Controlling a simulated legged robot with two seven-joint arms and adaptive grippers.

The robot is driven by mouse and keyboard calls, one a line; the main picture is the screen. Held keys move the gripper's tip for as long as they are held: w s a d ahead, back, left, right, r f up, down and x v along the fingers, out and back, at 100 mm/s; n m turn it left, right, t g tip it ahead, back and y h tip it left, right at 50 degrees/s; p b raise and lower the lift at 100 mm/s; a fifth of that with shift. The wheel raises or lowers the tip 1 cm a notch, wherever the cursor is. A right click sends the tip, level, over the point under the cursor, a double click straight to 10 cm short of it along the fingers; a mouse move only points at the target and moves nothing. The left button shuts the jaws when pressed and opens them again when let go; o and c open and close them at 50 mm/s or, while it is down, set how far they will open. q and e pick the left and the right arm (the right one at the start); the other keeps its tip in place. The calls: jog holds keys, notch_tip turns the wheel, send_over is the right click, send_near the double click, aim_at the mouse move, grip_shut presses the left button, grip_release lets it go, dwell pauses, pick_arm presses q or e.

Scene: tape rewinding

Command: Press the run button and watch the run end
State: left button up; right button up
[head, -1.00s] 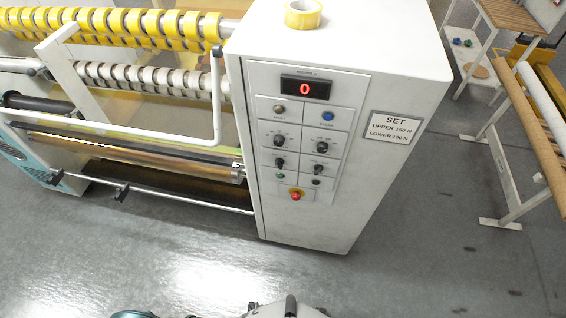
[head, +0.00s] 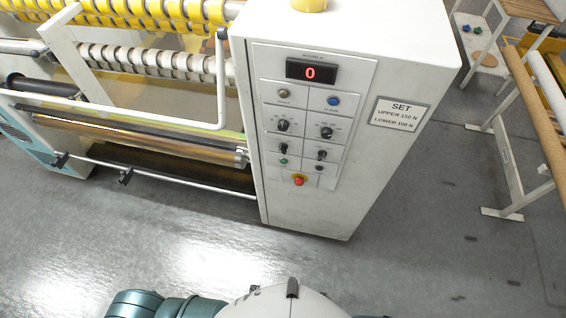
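The white control cabinet (head: 340,190) stands upright in the middle of the head view. Its panel (head: 308,125) carries a display (head: 312,72) reading a red 0. Below are a grey-brown button (head: 284,93) and a blue button (head: 333,101), then several black knobs (head: 284,125). The button labels are too small to read. Neither gripper is in view; only parts of my own body show at the bottom edge.
Machine rollers (head: 150,140) and a white guard rail (head: 120,112) extend left. A white rack with a brown roll (head: 533,120) stands right. The grey floor (head: 420,270) before the cabinet is clear.

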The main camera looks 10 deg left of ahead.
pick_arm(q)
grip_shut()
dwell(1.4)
